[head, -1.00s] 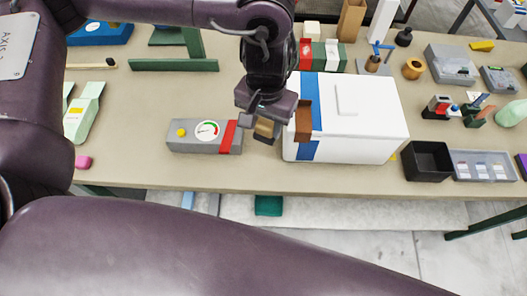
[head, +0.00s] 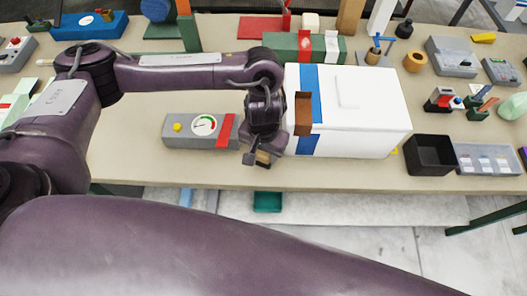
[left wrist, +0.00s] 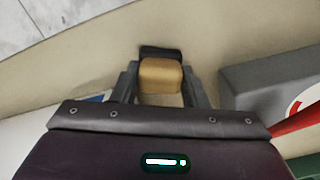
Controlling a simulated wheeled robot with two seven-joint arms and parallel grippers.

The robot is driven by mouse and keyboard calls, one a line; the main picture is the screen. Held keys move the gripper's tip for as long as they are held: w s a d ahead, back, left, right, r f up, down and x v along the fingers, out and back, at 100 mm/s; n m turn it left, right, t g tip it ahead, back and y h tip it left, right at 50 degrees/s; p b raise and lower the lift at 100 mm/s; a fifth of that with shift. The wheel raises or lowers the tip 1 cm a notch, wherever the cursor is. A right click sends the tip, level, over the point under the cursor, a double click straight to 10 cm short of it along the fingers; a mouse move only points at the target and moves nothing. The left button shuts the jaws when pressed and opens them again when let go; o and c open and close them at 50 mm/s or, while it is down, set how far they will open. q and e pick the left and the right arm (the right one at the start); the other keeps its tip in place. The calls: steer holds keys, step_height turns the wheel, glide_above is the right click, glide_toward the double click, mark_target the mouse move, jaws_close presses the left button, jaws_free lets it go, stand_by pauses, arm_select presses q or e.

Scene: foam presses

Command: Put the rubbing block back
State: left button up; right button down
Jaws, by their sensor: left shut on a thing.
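The rubbing block (head: 264,157) is tan with a dark face. My left gripper (head: 262,154) is shut on it near the table's front edge, between the grey gauge box and the white box. In the left wrist view the tan block (left wrist: 160,73) sits between the two fingers of my left gripper (left wrist: 160,88), its dark part at the far end. I cannot tell whether the block touches the table. My right gripper is out of view.
The grey gauge box (head: 180,138) stands close on the left, the white box (head: 365,130) with a blue band and brown latch close on the right. A black bin (head: 430,168) and clear tray (head: 485,172) lie farther right. A green tray (head: 267,202) is below the table.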

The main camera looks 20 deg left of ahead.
mark_target(263, 153)
arm_select(q)
steer(key=shift+f, duration=0.1)
steer(key=o, duration=0.9)
step_height(263, 153, up, 12)
steer(key=shift+r+p, duration=0.2)
steer(key=shift+p, duration=0.6)
